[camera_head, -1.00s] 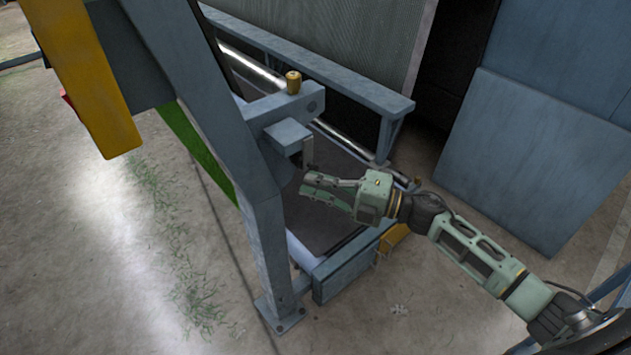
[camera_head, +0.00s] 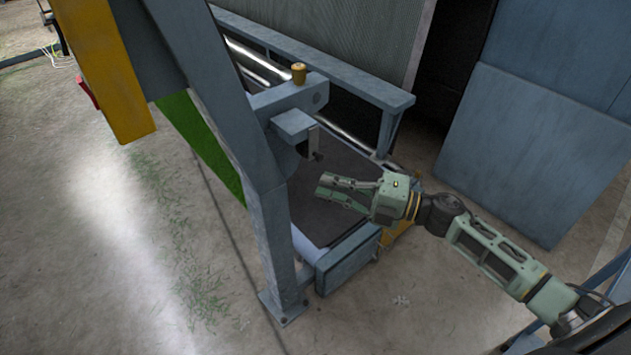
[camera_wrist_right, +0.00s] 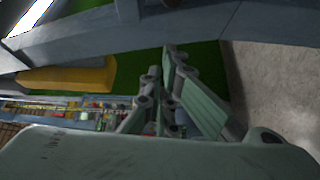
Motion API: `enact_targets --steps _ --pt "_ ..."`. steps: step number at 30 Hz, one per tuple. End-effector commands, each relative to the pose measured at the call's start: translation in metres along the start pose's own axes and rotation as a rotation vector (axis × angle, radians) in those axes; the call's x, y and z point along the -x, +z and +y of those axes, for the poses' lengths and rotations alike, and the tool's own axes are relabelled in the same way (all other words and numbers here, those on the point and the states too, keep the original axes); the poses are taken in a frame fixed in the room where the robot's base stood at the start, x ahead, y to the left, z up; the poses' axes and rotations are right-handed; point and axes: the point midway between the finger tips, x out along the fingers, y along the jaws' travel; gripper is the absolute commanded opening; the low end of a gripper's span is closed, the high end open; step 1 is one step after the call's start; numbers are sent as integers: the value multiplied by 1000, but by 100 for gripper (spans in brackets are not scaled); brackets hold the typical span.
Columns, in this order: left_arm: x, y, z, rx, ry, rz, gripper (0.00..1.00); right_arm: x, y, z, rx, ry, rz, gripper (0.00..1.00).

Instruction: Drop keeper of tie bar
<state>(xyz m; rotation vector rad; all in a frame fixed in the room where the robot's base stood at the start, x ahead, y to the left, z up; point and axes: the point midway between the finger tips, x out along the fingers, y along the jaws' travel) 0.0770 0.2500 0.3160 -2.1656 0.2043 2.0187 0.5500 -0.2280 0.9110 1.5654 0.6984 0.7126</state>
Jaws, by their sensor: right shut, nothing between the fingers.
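A short grey arm (camera_head: 285,98) with a brass knob (camera_head: 299,73) juts from the slanted blue-grey post in the head view. Below it is a blocky grey bracket (camera_head: 293,124). A small thin metal plate (camera_head: 313,141) hangs at the bracket's right end, with a small dark piece at its foot. It may be the keeper, but I cannot tell for sure. My right gripper (camera_head: 321,187) is shut and empty, below and right of the plate and apart from it. Its fingers also show in the right wrist view (camera_wrist_right: 158,80). My left gripper is not in view.
The slanted post (camera_head: 245,150) stands left of my gripper, its foot bolted to the concrete floor. A blue-grey rail (camera_head: 340,75) and shiny roller lie behind. A yellow box (camera_head: 105,65) is at upper left, green turf (camera_head: 200,145) behind the post, and blue panels (camera_head: 530,150) at right.

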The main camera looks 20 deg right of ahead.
Motion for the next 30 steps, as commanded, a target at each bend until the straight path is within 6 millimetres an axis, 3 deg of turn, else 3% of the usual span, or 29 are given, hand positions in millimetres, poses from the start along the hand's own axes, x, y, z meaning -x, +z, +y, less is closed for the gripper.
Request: enact_targets --steps 6,10,30 --pt "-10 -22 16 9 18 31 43 38 -1 -4 -1 -2 1 0" --pt "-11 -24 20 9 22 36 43 50 -1 -3 -1 0 2 0" --pt "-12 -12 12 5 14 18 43 54 -1 -2 0 1 2 0"
